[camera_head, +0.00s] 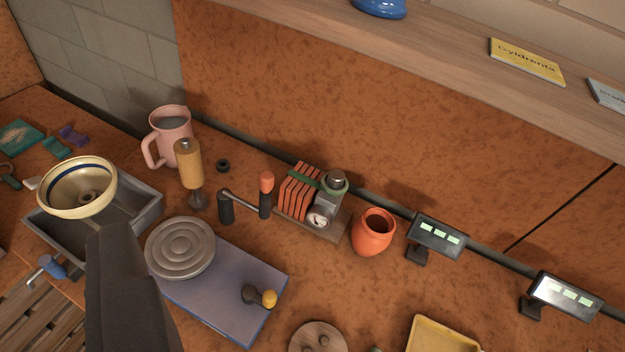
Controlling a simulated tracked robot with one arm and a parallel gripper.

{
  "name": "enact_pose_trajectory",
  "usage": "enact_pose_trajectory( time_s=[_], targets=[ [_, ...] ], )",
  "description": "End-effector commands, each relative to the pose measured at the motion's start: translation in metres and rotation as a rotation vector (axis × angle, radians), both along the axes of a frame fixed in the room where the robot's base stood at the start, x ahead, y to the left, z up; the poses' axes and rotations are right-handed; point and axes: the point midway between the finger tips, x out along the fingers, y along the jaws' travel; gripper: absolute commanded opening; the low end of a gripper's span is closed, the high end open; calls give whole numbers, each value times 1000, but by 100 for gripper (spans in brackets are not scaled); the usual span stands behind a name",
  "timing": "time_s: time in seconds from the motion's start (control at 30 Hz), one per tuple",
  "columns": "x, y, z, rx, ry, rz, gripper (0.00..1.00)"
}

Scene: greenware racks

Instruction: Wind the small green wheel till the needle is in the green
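A small green wheel (343,190) sits at the top of a grey upright body, around a dark grey cap. It belongs to a small device with red-orange fins (298,190) on a brown base (322,231), near the back of the bench. A small round white gauge (318,219) is on the front of this device. Its needle and coloured zones are too small to read. My gripper (114,245) shows as one dark grey part at the lower left, well left of and nearer than the device. Its fingertips cannot be told apart, nor anything held.
An orange pot (373,233) stands close right of the device. A purple-grey board (225,285) carries a ribbed grey disc (180,248). Two small displays (438,236) stand right. A wooden shelf (440,50) overhangs the back.

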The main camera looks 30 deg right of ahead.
Motion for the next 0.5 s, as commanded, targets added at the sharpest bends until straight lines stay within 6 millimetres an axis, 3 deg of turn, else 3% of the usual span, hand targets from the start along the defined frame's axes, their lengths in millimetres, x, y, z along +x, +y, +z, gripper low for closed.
enact_pose_trajectory(
  time_s=[0.03,0.2,0.5],
  targets=[
    [16,-10,-7,12,11,15,51],
    [62,-44,-39,32,47,71,51],
    [126,-126,-109,60,64,129,51]
  ],
)
